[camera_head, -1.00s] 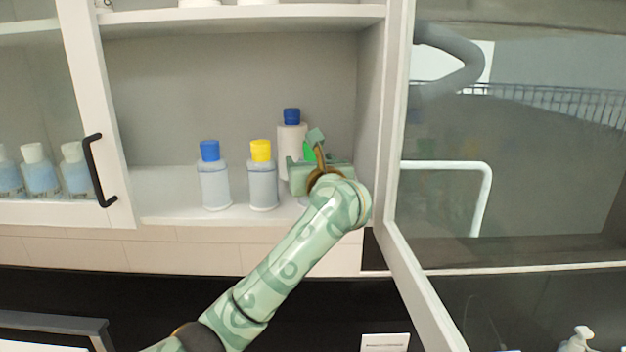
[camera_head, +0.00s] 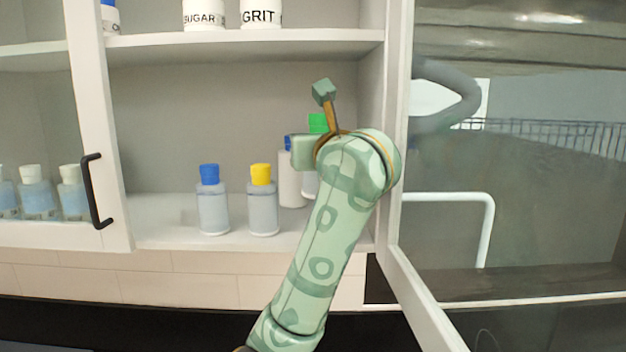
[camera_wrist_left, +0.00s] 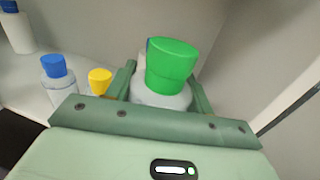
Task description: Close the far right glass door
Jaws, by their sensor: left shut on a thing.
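The far right glass door (camera_head: 425,298) stands open on the right in the head view, swung out towards me from the cabinet's right side. Its white handle (camera_head: 489,225) shows through or on the glass. My left gripper (camera_head: 316,143) is inside the open cabinet bay, shut on a green-capped bottle (camera_head: 317,122). The bottle's body is mostly hidden by the gripper in the head view. In the left wrist view the green-capped bottle (camera_wrist_left: 170,68) sits between the fingers of my left gripper (camera_wrist_left: 163,85). My right gripper is not in view.
A blue-capped bottle (camera_head: 213,205) and a yellow-capped bottle (camera_head: 262,205) stand on the lower shelf, with a white bottle (camera_head: 290,178) behind. Labelled jars (camera_head: 204,17) stand on the upper shelf (camera_head: 240,45). A left door with a black handle (camera_head: 94,190) is shut over several bottles.

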